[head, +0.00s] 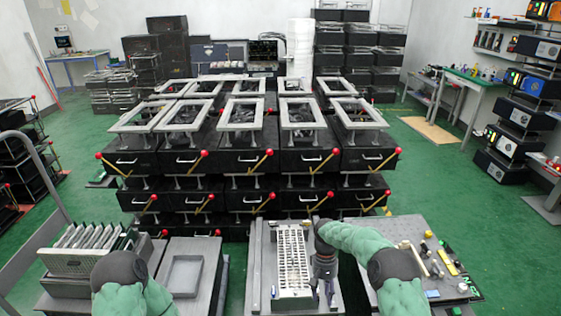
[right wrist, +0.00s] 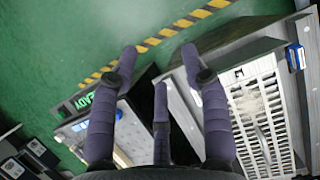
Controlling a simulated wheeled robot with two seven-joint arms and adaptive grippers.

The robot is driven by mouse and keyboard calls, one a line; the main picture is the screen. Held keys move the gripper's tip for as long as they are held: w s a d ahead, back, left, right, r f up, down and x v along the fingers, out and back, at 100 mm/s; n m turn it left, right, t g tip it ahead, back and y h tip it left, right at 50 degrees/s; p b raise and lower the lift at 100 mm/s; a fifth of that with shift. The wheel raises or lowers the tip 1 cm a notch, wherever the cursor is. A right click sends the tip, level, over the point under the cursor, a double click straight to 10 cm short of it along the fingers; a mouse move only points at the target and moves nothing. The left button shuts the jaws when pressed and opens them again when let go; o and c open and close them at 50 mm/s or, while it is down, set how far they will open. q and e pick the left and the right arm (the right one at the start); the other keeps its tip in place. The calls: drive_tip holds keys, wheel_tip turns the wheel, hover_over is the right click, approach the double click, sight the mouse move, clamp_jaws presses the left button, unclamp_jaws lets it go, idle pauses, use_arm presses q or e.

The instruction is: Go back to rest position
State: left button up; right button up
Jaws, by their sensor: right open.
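My right gripper (head: 325,286) points down beside the right edge of a white slotted rack (head: 293,262) on a grey fixture (head: 262,240). In the right wrist view my right gripper (right wrist: 160,62) has its purple-grey fingers spread apart with nothing between them. The white rack (right wrist: 262,115) shows there on the right, apart from the fingers. My left arm shows only as a green sleeve and dark joint at the bottom left of the head view; its gripper is out of view.
A grey tray (head: 186,272) and a rack of upright plates (head: 85,250) stand at left. A board with small parts (head: 440,262) is at right. Stacked black lever fixtures (head: 245,160) with red knobs fill the middle distance. Green floor (head: 455,185) is open at right.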

drive_tip(key=s+a+f+t+y+p, duration=0.1)
drive_tip(key=s+a+f+t+y, duration=0.3)
drive_tip(key=s+f, duration=0.85)
drive_tip(key=s+r+m+p, duration=0.1)
drive_tip(key=s+m, duration=0.1)
drive_tip(key=s, duration=1.4)
drive_tip(key=shift+a+r+m+t, duration=0.3)
drive_tip(key=shift+a+m+t, duration=0.1)
drive_tip(key=shift+w, duration=0.15)
idle(0.4)
